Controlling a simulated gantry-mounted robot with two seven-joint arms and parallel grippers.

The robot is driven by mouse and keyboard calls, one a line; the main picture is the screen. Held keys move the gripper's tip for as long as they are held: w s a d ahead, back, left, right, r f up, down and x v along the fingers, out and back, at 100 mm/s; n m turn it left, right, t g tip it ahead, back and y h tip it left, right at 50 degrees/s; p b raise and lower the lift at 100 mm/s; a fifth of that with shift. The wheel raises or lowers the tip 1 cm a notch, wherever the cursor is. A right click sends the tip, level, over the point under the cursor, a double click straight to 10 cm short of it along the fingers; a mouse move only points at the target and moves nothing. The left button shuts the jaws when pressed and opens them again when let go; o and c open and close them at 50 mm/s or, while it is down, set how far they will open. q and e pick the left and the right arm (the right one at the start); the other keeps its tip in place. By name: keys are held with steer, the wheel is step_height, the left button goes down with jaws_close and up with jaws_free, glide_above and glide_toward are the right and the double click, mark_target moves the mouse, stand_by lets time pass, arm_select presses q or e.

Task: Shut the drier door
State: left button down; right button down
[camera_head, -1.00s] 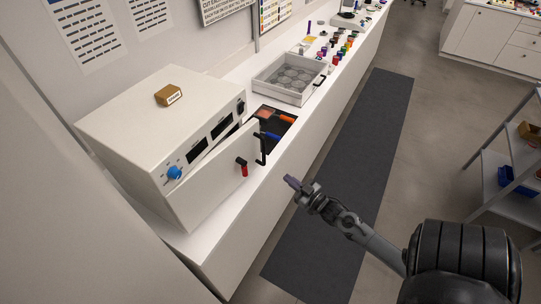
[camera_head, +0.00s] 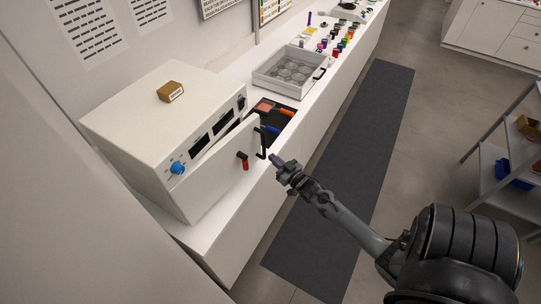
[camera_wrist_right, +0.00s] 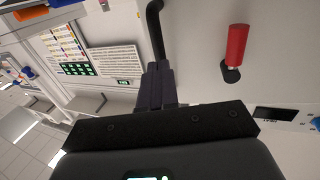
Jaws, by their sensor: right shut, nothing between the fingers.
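The drier (camera_head: 150,115) is a white box on the left of the counter, with a blue knob and dark displays. Its door (camera_head: 222,172) stands partly open, swung out at an angle toward the counter's front edge. The door has a black bar handle (camera_head: 263,143) and a red-gripped latch (camera_head: 243,160). In the right wrist view the black handle (camera_wrist_right: 155,28) and red latch (camera_wrist_right: 236,45) are close ahead. My right gripper (camera_head: 275,160) is shut and empty, just right of the handle; in the wrist view its fingers (camera_wrist_right: 157,85) look near the handle's end. Contact cannot be told. My left gripper is not in view.
A small brown labelled block (camera_head: 171,92) sits on the drier. A dark tray (camera_head: 274,116) with orange and blue-handled tools lies beside the door. A grey tray of round dishes (camera_head: 290,72) and several coloured jars stand farther along the counter. A dark floor mat (camera_head: 345,160) lies in front.

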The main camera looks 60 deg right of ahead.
steer(key=shift+x, duration=1.35)
steer(key=shift+w+f, duration=0.1)
steer(key=w+y+b, duration=0.1)
steer(key=w+b, duration=0.1)
steer(key=w+d+n+y+b, duration=0.1)
steer(key=w+b, duration=0.1)
steer(key=w, duration=0.1)
steer(key=shift+d+f+n, duration=0.1)
steer(key=shift+d+n, duration=0.15)
steer(key=shift+n, duration=0.05)
steer(key=shift+s+t+y, duration=0.1)
steer(key=shift+t+y, duration=0.2)
steer(key=shift+y, duration=0.1)
